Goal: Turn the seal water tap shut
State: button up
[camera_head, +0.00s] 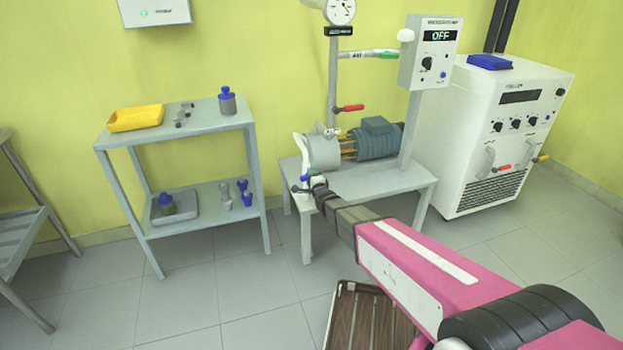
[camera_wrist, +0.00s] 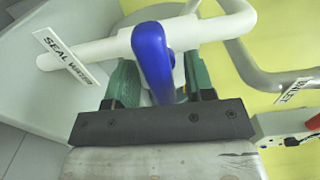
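The seal water tap has a blue lever handle (camera_wrist: 152,58) on a white pipe (camera_wrist: 95,50), marked by a "SEAL WATER" tag (camera_wrist: 68,56). In the wrist view the lever lies across the pipe and runs down between the two green fingers of my gripper (camera_wrist: 160,82). The fingers stand one on each side of the lever, with a gap visible on the right. Whether the left finger touches it is unclear. In the head view my gripper (camera_head: 314,184) is at the left end of the pump, by the small blue tap handle (camera_head: 305,178).
The pump motor (camera_head: 378,140) sits on a grey bench (camera_head: 385,182), with a red-handled valve (camera_head: 350,108) above. An "OFF" control box (camera_head: 428,62) stands behind. A white cabinet (camera_head: 480,165) is right, a grey shelf (camera_head: 190,134) left. A "INLET" tag (camera_wrist: 294,90) hangs on another pipe.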

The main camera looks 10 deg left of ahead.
jog(key=v, duration=1.1)
jog(key=shift+w, duration=0.1)
jog(key=d+f+n+g+h, duration=0.2)
jog(key=d+n+g+h, duration=0.4)
jog(key=d, duration=1.5)
jog(key=s+d+r+n+g+h, duration=0.3)
jog(key=s+d+n+g, duration=0.3)
jog(key=s+d, duration=0.9)
jog(key=d+g, duration=0.2)
jog(key=g, duration=0.1)
jog(key=shift+s+r, duration=0.2)
jog(key=shift+s, duration=0.1)
